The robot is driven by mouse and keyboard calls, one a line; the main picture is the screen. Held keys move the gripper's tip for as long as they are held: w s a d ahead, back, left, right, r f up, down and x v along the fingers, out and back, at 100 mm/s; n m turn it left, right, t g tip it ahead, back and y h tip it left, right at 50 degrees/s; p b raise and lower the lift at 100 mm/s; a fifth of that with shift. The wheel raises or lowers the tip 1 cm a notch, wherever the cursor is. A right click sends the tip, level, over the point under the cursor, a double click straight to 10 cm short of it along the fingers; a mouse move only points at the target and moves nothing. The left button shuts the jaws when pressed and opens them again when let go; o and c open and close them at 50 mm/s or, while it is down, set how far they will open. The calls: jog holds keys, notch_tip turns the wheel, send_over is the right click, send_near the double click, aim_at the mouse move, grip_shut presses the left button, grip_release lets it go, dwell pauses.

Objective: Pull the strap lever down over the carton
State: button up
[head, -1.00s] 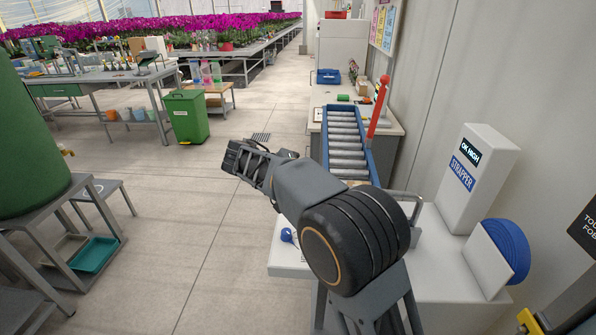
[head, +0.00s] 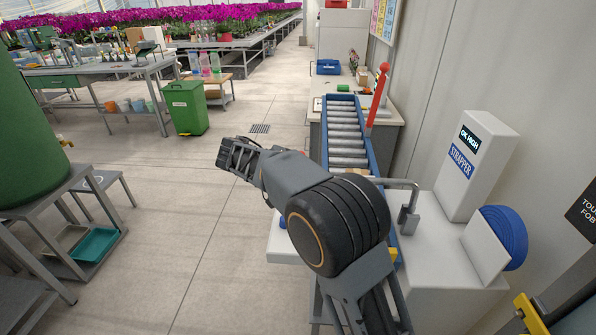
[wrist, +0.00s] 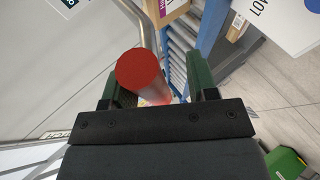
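The white strapper (head: 478,165) stands at right in the head view, with an "OK HIGH" display. A bent grey metal bar (head: 398,183) beside it runs behind my arm; I take it as the strap lever. In the wrist view a red cylinder (wrist: 140,70), seemingly a handle, shows end-on between my gripper's (wrist: 155,90) parted green fingers. It is nearer the left finger, with a gap to the right one. A brown carton (wrist: 178,12) with a purple label lies beyond. My gripper (head: 238,157) shows left of the conveyor in the head view; its fingers are unclear there.
A blue roller conveyor (head: 347,135) runs away from me, with a red post (head: 377,95) at its right. A blue strap reel (head: 503,238) stands at right. A green bin (head: 187,107) stands on the floor at left. The tiled floor between is clear.

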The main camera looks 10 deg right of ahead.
jog(key=shift+o, duration=0.2)
jog(key=shift+r, duration=0.1)
jog(key=shift+a+r, duration=0.1)
jog(key=p+v, duration=0.1)
jog(key=v, duration=1.2)
jog(key=shift+a, duration=0.25)
jog(key=s+d+f+n+y, duration=0.1)
jog(key=s+f+n+y, duration=0.15)
jog(key=f, duration=0.25)
jog(key=s+f+n+y, duration=0.1)
jog(key=f+n+y, duration=0.2)
jog(key=f+n, duration=0.15)
jog(key=s+d+m+t+y+p, duration=0.1)
jog(key=s+d+m+y+p, duration=0.2)
jog(key=s+d, duration=1.4)
jog(key=shift+s+m+y, duration=0.75)
jog(key=shift+m+y, duration=0.8)
jog(key=shift+m, duration=0.25)
